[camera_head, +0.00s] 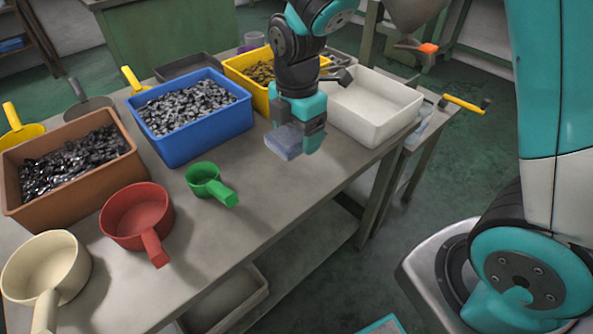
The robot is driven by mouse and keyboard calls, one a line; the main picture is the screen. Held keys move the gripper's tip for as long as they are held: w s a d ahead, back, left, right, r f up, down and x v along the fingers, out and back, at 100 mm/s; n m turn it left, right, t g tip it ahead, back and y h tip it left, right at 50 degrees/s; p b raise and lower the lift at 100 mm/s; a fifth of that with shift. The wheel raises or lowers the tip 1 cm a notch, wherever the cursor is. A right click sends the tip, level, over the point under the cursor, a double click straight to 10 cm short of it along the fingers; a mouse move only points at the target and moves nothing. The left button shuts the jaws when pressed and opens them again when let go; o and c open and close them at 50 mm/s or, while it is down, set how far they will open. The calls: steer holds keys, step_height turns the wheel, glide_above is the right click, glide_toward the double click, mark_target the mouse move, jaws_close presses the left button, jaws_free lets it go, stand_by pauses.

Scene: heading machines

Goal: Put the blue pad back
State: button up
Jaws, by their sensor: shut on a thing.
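The blue pad (284,142) is a pale blue-grey block in the head view, right of the middle. My gripper (300,138) points down over the table near its right edge and is shut on the pad. The pad looks to be at or just above the table top; I cannot tell whether it touches. My fingers hide its right part.
A blue bin (165,155) of grey parts stands left of my gripper, a white tray (405,125) right of it, and a yellow bin (235,70) behind. A green scoop (205,179), a red scoop (136,214) and a brown bin (25,205) are leftward. The table front (260,215) is clear.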

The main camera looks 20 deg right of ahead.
mark_target(297, 176)
step_height(297, 176, down, 10)
steer(key=shift+r+b, duration=0.15)
steer(key=shift+b, duration=0.4)
steer(key=o, duration=1)
steer(key=shift+c, duration=0.2)
